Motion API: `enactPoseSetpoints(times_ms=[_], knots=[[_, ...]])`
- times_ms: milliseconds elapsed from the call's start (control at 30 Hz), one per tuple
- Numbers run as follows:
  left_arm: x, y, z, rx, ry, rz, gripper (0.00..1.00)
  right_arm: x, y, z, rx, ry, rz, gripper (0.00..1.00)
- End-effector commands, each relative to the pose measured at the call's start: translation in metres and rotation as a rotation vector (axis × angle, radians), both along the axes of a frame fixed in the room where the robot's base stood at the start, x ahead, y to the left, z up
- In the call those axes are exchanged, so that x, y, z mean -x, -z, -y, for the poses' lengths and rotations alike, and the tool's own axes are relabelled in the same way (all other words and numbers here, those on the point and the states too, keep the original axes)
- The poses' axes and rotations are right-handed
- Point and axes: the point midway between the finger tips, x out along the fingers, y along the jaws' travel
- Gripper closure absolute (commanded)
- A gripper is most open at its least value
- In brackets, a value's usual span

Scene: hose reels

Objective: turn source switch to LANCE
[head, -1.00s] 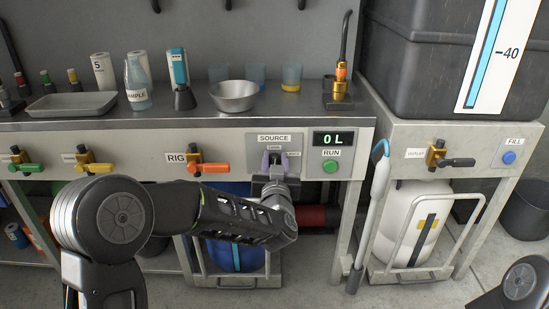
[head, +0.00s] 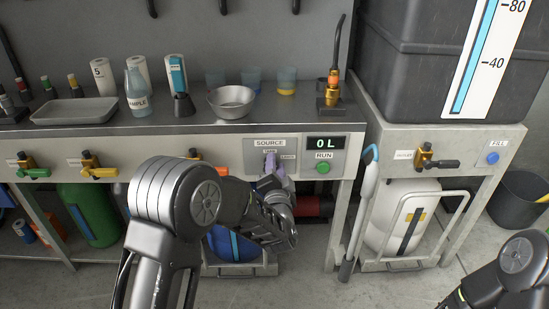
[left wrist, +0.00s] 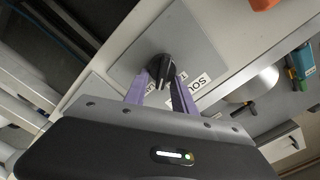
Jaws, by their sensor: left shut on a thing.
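The source switch is a dark knob on the light grey panel under the word SOURCE. It shows clearly in the left wrist view (left wrist: 163,70), and in the head view the gripper mostly covers it. A small label (head: 288,156) to its right is too small to read surely. My left gripper (head: 269,165) reaches up to the switch from below. Its two purple fingers (left wrist: 160,85) are shut on the knob, one on each side. The exact pointing of the knob is hard to tell. My right gripper is out of view.
Right of the switch are a display (head: 325,143) reading 0 L and a green RUN button (head: 323,168). A metal bowl (head: 231,101) stands on the bench above. A white lance-like wand (head: 360,215) leans right of the panel. An orange valve handle is partly behind my arm.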

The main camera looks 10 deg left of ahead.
Motion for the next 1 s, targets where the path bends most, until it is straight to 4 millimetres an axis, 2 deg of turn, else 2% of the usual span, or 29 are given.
enactPoseSetpoints(times_ms=[100, 400, 933, 967, 1000], knots=[[0.000, -0.001, 0.002, -0.088, 0.002, -0.024, 1.00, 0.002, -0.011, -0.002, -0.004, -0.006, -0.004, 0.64], [-0.001, 0.002, 0.002, -0.229, 0.001, -0.058, 1.00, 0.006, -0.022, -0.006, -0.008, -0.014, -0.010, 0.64], [-0.001, 0.005, 0.002, -0.259, -0.001, -0.067, 1.00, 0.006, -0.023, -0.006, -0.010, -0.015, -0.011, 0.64], [-0.001, 0.005, 0.002, -0.259, -0.001, -0.067, 0.67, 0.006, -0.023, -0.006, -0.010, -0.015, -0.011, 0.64], [-0.001, 0.005, 0.002, -0.259, -0.001, -0.067, 0.64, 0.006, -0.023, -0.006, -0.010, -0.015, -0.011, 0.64]])
